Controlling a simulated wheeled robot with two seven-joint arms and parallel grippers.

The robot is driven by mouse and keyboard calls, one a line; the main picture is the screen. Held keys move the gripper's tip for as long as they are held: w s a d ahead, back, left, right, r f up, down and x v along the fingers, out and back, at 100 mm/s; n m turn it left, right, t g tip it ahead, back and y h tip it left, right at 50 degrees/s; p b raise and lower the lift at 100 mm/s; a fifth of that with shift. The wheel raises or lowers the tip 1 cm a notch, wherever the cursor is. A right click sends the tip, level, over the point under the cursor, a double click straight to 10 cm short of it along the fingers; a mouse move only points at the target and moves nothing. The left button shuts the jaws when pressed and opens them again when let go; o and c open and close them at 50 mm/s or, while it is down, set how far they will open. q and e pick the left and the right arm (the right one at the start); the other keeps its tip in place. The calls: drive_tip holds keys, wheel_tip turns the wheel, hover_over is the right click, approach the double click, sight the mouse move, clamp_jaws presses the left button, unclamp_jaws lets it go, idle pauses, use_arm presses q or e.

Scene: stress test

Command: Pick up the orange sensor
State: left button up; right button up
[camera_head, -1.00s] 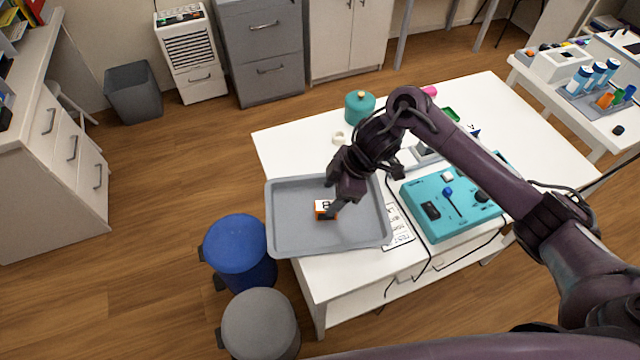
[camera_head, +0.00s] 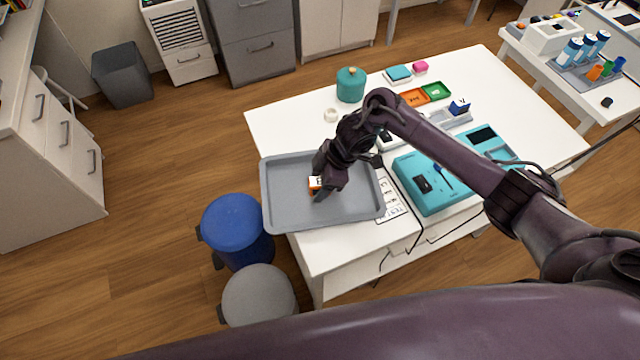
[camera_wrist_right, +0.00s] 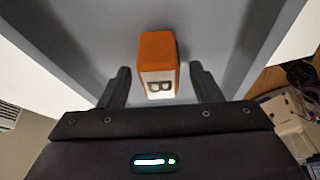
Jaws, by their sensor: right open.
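The orange sensor (camera_head: 314,183) is a small orange block with a white face, lying in the grey tray (camera_head: 287,219). In the right wrist view the orange sensor (camera_wrist_right: 158,58) shows a letter B on its white face. My right gripper (camera_head: 319,183) is low over the tray, right at the sensor and partly hiding it in the head view. In the right wrist view the two fingers of the right gripper (camera_wrist_right: 160,85) stand apart on either side of the sensor, with gaps visible at both sides. My left gripper is not seen.
A teal device (camera_head: 430,190) with cables stands right of the tray on the white table (camera_head: 290,130). A teal pot (camera_head: 351,85), a white ring (camera_head: 331,115) and orange and green trays (camera_head: 436,91) sit behind. Blue (camera_head: 236,222) and grey (camera_head: 259,296) bins stand by the table's left edge.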

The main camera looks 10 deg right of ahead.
drive_tip(key=c, duration=1.1)
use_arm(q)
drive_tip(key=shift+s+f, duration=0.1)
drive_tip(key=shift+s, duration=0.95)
